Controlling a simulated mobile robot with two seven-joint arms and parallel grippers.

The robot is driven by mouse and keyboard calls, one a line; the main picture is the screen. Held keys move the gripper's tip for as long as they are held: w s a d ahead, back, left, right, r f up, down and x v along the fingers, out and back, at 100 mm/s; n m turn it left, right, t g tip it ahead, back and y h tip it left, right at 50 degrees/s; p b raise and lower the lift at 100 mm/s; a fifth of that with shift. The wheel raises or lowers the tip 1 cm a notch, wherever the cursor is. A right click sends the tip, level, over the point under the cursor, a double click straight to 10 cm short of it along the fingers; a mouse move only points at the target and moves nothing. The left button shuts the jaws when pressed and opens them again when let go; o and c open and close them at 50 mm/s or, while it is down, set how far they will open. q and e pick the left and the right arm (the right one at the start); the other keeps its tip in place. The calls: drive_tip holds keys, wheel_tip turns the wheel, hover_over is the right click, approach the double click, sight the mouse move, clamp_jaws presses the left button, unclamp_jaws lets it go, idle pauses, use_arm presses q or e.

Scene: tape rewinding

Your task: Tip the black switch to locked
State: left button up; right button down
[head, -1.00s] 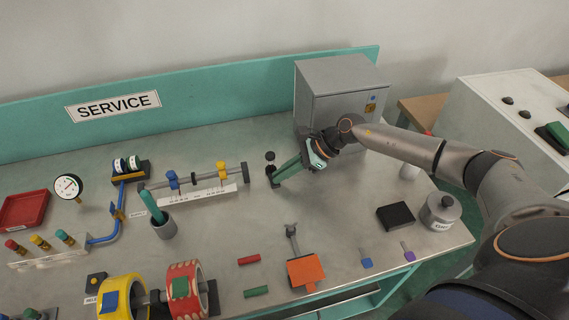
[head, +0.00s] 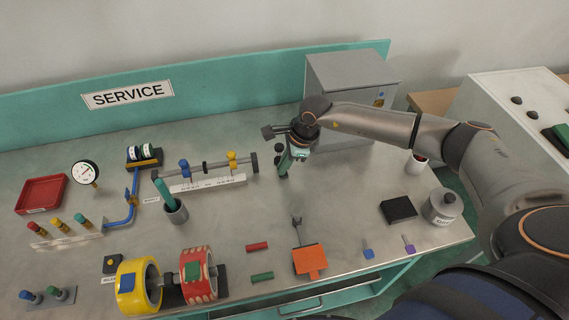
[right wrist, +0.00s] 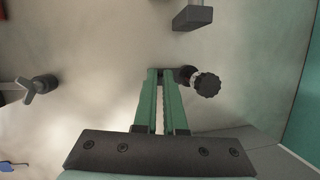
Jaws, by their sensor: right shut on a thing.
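A black round knob on a short metal stem (right wrist: 207,85), which I take for the black switch, stands on the bench. It leans toward the right of the right wrist view, and its dark foot is by my fingertips. In the head view the knob (head: 279,147) shows just left of my right gripper (head: 284,170). That gripper points steeply down, its green fingers (right wrist: 159,74) nearly together at the foot of the stem. What lies between the tips is mostly hidden. I cannot read a locked mark. My left gripper is not in view.
Left of the gripper is a rail (head: 205,168) with blue and yellow clamps. A grey cabinet (head: 345,75) stands close behind. A black block (head: 398,209) and grey canister (head: 441,206) lie to the right. Bare bench lies in front, before an orange plate (head: 309,261).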

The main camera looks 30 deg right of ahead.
drive_tip(key=c, duration=1)
unclamp_jaws()
drive_tip(key=b+v, duration=0.1)
drive_tip(key=v, duration=1.1)
drive_tip(key=shift+r+b, duration=0.25)
drive_tip(key=shift+b, duration=0.1)
drive_tip(key=shift+s, duration=0.15)
